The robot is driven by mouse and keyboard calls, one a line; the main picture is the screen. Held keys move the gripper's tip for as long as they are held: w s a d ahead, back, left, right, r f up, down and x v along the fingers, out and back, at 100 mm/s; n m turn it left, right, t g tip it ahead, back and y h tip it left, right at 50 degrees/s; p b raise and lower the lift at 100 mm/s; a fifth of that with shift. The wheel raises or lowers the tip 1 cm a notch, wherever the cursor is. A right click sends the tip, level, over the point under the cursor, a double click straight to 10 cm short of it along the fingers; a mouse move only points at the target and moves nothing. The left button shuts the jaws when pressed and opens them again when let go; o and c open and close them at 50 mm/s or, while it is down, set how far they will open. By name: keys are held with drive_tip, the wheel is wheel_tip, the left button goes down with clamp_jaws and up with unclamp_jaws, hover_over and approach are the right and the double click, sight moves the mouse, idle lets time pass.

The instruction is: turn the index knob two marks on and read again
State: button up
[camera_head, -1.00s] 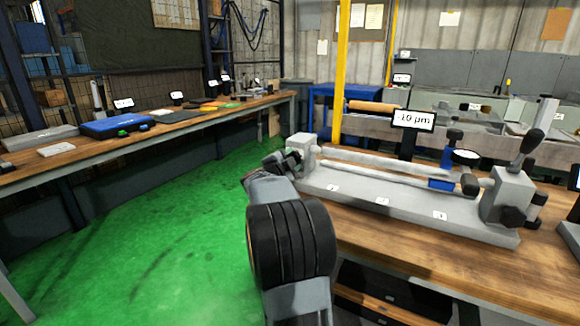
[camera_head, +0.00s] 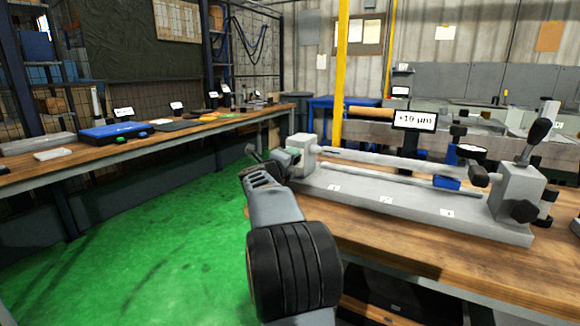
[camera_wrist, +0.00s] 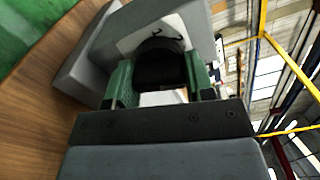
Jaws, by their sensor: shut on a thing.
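The long grey fixture (camera_head: 400,205) stands on the wooden bench, with a bar held between its left head (camera_head: 303,150) and its right end block (camera_head: 517,190). My gripper (camera_head: 268,162) is at the outer side of the left head. In the wrist view, the green fingers of my gripper (camera_wrist: 161,82) are shut on the dark round index knob (camera_wrist: 160,62), one on each side. Dark marks show on the pale plate (camera_wrist: 125,42) behind the knob. In the head view my gripper hides the knob. The display (camera_head: 414,120) appears to read +10 µm.
A dial gauge (camera_head: 470,152) and a blue block (camera_head: 447,183) are near the fixture's right part. A black-handled lever (camera_head: 537,135) rises from the right block. A side bench (camera_head: 190,125) runs along the left. Green floor (camera_head: 150,230) lies clear between.

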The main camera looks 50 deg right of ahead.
drive_tip(key=shift+m+b, duration=0.3)
drive_tip(key=shift+m, duration=0.4)
drive_tip(key=o, duration=0.9)
drive_tip(key=p+v, duration=0.2)
drive_tip(key=v, duration=1.1)
drive_tip(key=shift+a, duration=0.4)
drive_tip(key=shift+s, duration=0.1)
